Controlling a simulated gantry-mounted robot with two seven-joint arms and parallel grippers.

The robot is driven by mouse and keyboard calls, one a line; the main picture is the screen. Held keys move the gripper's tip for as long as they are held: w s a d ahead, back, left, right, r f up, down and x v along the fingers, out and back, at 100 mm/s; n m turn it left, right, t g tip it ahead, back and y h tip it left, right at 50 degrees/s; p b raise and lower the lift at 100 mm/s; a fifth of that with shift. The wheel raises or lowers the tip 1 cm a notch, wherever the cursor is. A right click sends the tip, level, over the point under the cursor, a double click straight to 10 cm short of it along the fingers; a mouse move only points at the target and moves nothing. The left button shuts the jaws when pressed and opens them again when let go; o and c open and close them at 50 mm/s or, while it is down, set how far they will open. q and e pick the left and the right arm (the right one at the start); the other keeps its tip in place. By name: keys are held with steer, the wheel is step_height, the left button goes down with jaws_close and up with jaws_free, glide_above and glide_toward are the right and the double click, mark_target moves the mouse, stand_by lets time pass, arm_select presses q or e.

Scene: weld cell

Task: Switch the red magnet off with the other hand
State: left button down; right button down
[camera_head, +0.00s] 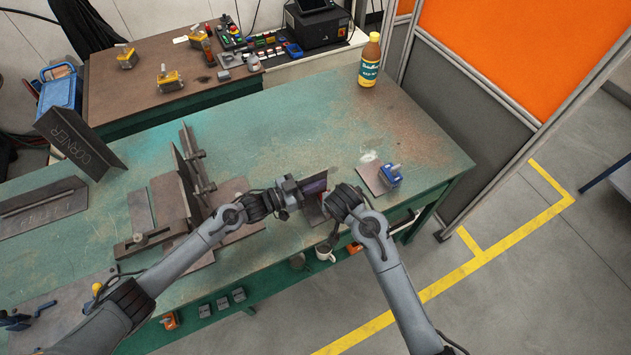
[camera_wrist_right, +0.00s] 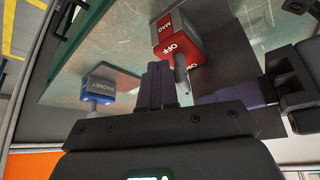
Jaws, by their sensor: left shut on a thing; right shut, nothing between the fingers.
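The red magnet (camera_wrist_right: 178,42), a block marked MAG and OFF with a grey lever (camera_wrist_right: 182,80), shows in the right wrist view on a grey steel plate (camera_wrist_right: 216,68). In the head view my grippers mostly hide it. My right gripper (camera_wrist_right: 158,72) is shut and empty, its fingers right beside the lever; I cannot tell if they touch it. My left gripper (camera_head: 312,186) comes in from the other side, its purple fingers (camera_wrist_right: 240,92) shut at the plate; the exact grip is partly hidden.
A blue magnet (camera_head: 390,176) sits on another plate (camera_head: 371,180) to the right. An orange-brown bottle (camera_head: 369,62) stands at the back of the green table (camera_head: 300,125). A steel fixture (camera_head: 192,165) stands left of my grippers.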

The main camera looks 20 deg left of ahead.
steer(key=shift+s+a, duration=0.15)
steer(key=shift+s, duration=0.15)
stand_by(0.6)
steer(key=shift+s+a+r, duration=0.1)
steer(key=shift+s+a, duration=0.4)
stand_by(1.4)
steer(key=shift+s+d, duration=0.2)
steer(key=shift+d, duration=0.15)
step_height(320, 180, up, 7)
stand_by(0.9)
stand_by(0.8)
steer(key=v, duration=1.2)
